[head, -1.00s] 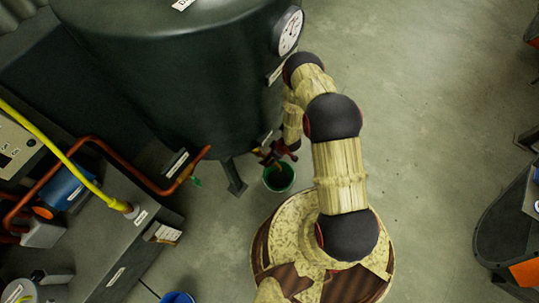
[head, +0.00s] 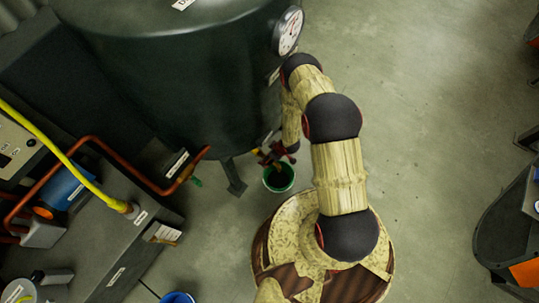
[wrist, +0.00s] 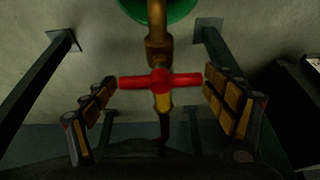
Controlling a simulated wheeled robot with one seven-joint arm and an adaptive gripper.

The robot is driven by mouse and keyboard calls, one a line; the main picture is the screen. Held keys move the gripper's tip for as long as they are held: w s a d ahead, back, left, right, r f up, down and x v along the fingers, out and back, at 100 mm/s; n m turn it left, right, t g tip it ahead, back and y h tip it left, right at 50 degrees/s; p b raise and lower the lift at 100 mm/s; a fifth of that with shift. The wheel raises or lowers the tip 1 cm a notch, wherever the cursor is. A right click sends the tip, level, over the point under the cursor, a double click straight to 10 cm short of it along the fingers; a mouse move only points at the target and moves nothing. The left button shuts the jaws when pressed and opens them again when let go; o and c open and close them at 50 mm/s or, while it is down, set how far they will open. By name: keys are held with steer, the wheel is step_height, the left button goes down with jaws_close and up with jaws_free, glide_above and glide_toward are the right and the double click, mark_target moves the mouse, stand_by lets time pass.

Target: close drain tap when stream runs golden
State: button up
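The drain tap (wrist: 161,80) has a red crossbar handle on a brass pipe, with a yellow section on its stem, at the centre of the wrist view. The handle lies crosswise in the picture. My gripper (wrist: 159,78) is open, with one finger beyond each end of the handle and narrow gaps visible. In the head view, the tap (head: 264,156) is low on the dark tank, partly hidden by my gripper (head: 282,155). A green bucket (head: 279,188) stands below the tap. Something brownish shows in its mouth; I cannot tell the stream's colour.
The dark tank (head: 170,90) with a dial gauge (head: 288,31) stands on legs close to my arm. Copper pipe (head: 140,179) and a grey machine (head: 115,245) are at left. A blue bucket (head: 178,298) is at the lower edge. Open floor (head: 430,110) lies to the right.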

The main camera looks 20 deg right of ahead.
steer(key=shift+o, duration=0.7)
steer(key=v, duration=1.2)
steer(key=shift+s, duration=0.1)
